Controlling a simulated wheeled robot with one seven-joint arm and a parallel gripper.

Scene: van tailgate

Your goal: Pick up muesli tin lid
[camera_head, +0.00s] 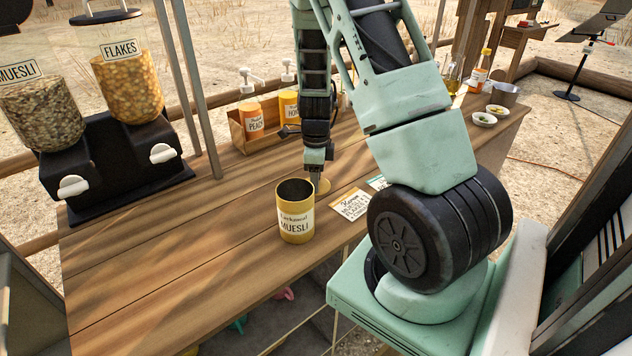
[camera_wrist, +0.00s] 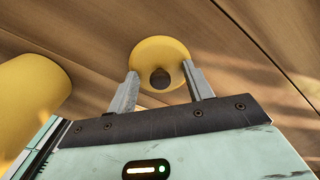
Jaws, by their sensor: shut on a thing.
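The muesli tin lid is a round yellow disc (camera_head: 323,187) with a dark knob, just right of and behind the tin in the head view. In the wrist view the lid (camera_wrist: 158,50) shows between the two grey fingers. My gripper (camera_head: 316,178) points down and is shut on the lid; the exact contact is hard to see. I cannot tell whether the lid touches the counter. The yellow muesli tin (camera_head: 296,228) stands upright and open on the wooden counter (camera_head: 190,262). Part of the tin (camera_wrist: 30,105) shows at left in the wrist view.
Muesli and flakes dispensers (camera_head: 130,85) stand at the left. A recipe card (camera_head: 351,204) lies right of the lid. Small bowls (camera_head: 484,119) and bottles stand far right. The counter's front left is clear.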

